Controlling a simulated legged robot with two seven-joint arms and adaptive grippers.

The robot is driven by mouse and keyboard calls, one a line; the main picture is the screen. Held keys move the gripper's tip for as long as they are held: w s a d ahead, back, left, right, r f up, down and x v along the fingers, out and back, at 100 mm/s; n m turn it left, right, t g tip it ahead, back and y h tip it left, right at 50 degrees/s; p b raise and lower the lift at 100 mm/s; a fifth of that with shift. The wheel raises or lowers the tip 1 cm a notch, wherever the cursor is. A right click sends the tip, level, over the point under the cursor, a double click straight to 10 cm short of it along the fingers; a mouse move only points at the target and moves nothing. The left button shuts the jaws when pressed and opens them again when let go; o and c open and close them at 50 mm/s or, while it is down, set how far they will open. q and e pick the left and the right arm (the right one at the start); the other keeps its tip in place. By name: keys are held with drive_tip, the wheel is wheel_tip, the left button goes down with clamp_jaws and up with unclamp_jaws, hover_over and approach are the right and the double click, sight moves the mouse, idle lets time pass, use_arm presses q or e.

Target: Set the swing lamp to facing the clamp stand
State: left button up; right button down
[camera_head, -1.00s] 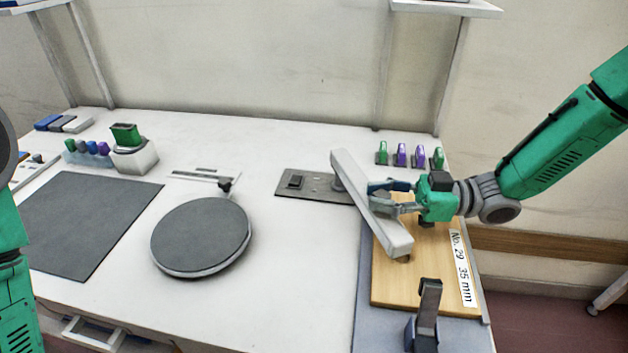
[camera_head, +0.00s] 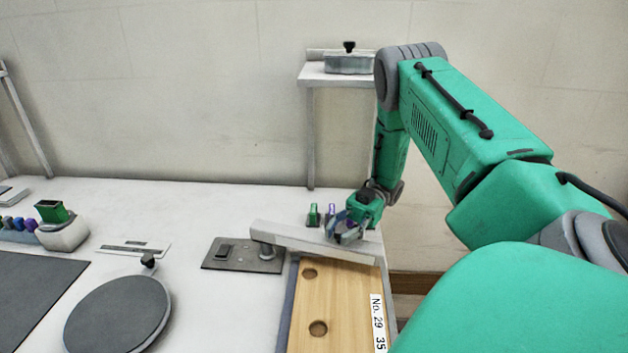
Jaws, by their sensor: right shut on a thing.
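The swing lamp (camera_head: 300,239) is a long white bar on a short grey post, which rises from a dark base plate (camera_head: 228,255) with a black switch. The bar points right from the post, slightly toward me, across the far end of a wooden board (camera_head: 350,310). My right gripper (camera_head: 346,232) is shut on the lamp bar toward its right part, from the far side. Its fingertips are small and partly hidden by the bar. A clamp stand cannot be made out for certain in the current view. My left gripper is out of view.
The board has two round holes and a label (camera_head: 378,322). Small green and purple clips (camera_head: 314,214) stand behind the lamp. A round dark turntable (camera_head: 118,314) and a dark mat (camera_head: 30,290) lie left. A shelf (camera_head: 325,76) stands behind. My right arm covers the right side.

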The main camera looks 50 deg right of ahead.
drive_tip(key=shift+w+d+f+n+g+b, duration=0.1)
drive_tip(key=shift+w+d+n+g+b, duration=0.1)
drive_tip(key=shift+d+n+g, duration=0.4)
drive_tip(key=shift+w+d+n+g+b, duration=0.2)
drive_tip(key=shift+d+n+g, duration=0.1)
drive_tip(key=shift+d+g, duration=0.45)
drive_tip(key=c, duration=1.2)
unclamp_jaws()
